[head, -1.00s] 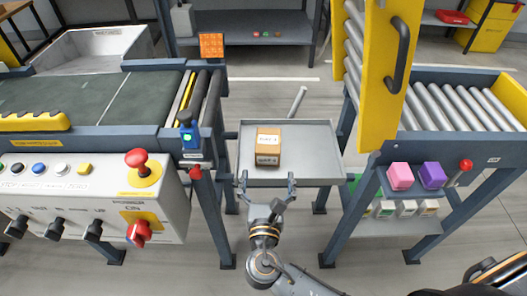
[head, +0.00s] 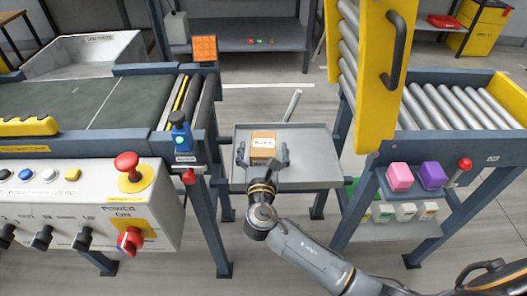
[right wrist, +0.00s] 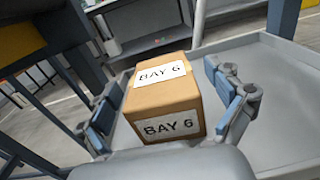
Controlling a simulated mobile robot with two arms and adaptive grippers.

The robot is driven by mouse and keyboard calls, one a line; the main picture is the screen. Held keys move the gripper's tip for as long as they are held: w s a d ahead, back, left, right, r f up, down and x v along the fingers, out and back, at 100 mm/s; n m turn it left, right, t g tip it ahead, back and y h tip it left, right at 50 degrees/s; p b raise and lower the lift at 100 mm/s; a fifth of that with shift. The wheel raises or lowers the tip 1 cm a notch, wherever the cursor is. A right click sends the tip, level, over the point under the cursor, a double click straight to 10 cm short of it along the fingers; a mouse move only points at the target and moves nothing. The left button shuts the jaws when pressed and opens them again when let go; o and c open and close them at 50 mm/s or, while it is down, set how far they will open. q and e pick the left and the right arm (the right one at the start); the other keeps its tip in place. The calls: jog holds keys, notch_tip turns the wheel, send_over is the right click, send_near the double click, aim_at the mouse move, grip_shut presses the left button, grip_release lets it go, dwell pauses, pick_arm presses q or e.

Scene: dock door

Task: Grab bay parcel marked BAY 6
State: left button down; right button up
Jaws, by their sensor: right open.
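The parcel (head: 263,143) is a small brown box on the grey tray (head: 312,171) in the middle of the head view. In the right wrist view the parcel (right wrist: 163,95) shows white labels reading BAY 6 on its top and front. My right gripper (head: 262,156) is open, with one finger on each side of the parcel's near part. In the right wrist view the fingers of the gripper (right wrist: 170,115) stand apart from the box, with gaps visible. My left gripper is not clearly in view.
A conveyor (head: 80,105) and a control box (head: 90,205) with a red button stand at the left. A yellow gate post (head: 378,75) and a roller conveyor (head: 460,107) stand at the right. Pink (head: 399,177) and purple (head: 432,175) blocks sit below it. The tray's right half is bare.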

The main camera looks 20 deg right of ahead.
jog(key=c, duration=1.4)
